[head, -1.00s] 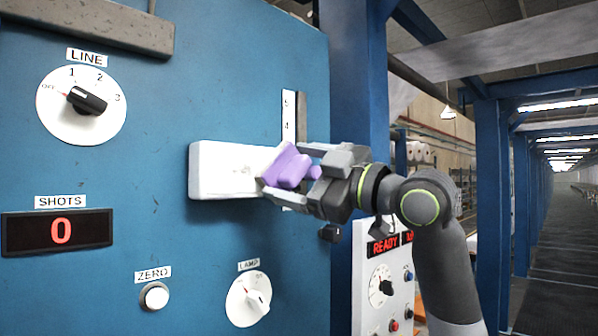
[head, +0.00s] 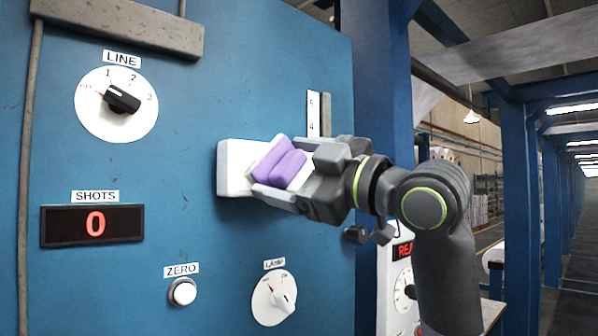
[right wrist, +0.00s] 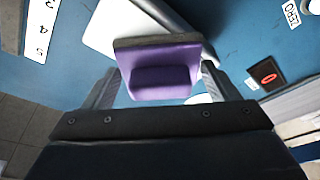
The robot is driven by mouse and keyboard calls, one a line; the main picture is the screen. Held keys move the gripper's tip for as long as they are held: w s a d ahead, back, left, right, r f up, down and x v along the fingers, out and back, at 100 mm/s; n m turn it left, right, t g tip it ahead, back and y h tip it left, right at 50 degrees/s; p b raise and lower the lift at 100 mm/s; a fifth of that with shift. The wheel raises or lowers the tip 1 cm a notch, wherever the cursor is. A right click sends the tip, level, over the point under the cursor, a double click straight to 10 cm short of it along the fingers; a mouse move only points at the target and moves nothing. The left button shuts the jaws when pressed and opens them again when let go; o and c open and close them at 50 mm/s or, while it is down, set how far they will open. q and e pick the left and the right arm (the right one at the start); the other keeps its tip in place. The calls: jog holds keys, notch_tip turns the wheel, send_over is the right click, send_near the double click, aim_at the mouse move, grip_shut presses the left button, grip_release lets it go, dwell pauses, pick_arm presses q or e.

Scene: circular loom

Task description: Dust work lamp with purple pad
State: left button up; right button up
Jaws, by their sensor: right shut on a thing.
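A white box-shaped fixture (head: 233,172), which appears to be the work lamp, sticks out from the blue panel. The pad's front is at the fixture, covering its middle and right part; I cannot tell whether they touch. The right wrist view shows the pad (right wrist: 160,72) between my fingers, overlapping the white fixture (right wrist: 105,30). My left gripper is not in view.
The blue panel (head: 160,125) carries the LINE dial (head: 116,103), the SHOTS display (head: 92,225), the ZERO button (head: 182,292) and the LAMP knob (head: 274,298). A numbered strip (head: 313,114) stands above the fixture. A blue post (head: 376,80) is behind my arm.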

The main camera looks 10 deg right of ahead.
aim_at(260, 165)
jog(key=shift+s+a+f+b, duration=0.1)
jog(key=shift+s+a+b, duration=0.3)
jog(key=shift+s+a, duration=0.6)
jog(key=shift+a, duration=0.35)
jog(key=shift+s+a+b, duration=0.6)
jog(key=shift+a+b, duration=0.1)
jog(key=shift+a, duration=0.15)
jog(key=shift+s+a, duration=0.3)
jog(key=shift+a, duration=0.15)
jog(key=shift+s+d+b, duration=0.25)
jog(key=shift+d+b, duration=0.1)
jog(key=shift+s+d+b, duration=0.3)
jog(key=shift+s+d, duration=0.45)
jog(key=shift+s, duration=0.3)
jog(key=shift+s+d+b, duration=0.3)
jog(key=shift+s+d, duration=0.4)
jog(key=shift+s, duration=0.3)
